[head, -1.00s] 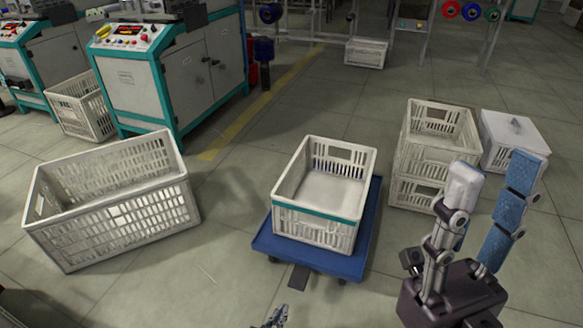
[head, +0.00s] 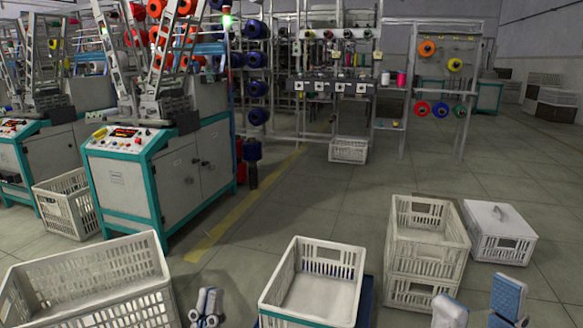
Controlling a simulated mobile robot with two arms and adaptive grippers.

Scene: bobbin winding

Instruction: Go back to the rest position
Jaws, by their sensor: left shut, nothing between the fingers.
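My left gripper (head: 207,300) shows at the bottom edge of the head view, between the large crate and the middle crate. Its fingers are together and hold nothing. My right gripper (head: 478,305) shows at the bottom right, below the stacked crates. Its two fingertips, with blue pads, stand well apart with nothing between them. The lower parts of both grippers are cut off by the frame edge.
A large white crate (head: 92,282) is at the lower left, an empty white crate (head: 316,290) at the bottom middle. Stacked crates (head: 428,245) and a lidded white box (head: 499,232) stand right. A teal-edged machine (head: 163,175) is at left. Floor between is clear.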

